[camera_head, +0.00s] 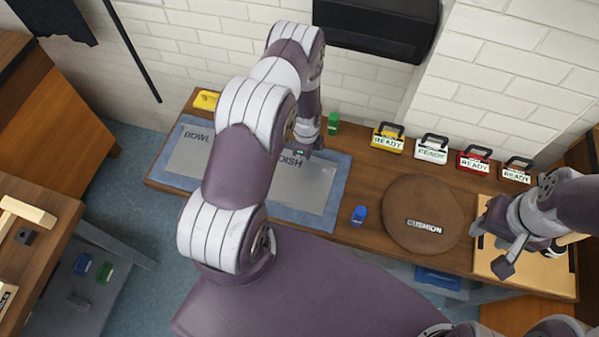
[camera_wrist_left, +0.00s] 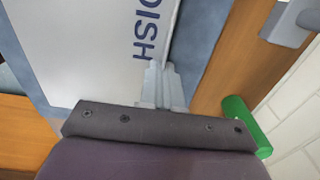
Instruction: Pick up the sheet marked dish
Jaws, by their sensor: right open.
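The grey sheet marked DISH (camera_head: 312,188) lies on the blue mat (camera_head: 338,200) on the bench, partly hidden by my left arm. It fills the upper left of the left wrist view (camera_wrist_left: 85,45). My left gripper (camera_head: 308,152) is at the sheet's edge beside the lettering. Its fingers (camera_wrist_left: 162,72) are close together at that edge in the left wrist view; whether they pinch the sheet is unclear. My right gripper (camera_head: 491,249) is open and empty over a tan board at the bench's right end.
A sheet marked BOWL (camera_head: 187,158) lies left on the mat. A green object (camera_head: 333,123) stands behind, a blue one (camera_head: 359,215) in front. A round brown cushion (camera_head: 424,216) lies right. Several READY clips, including a yellow one (camera_head: 388,138), line the wall side.

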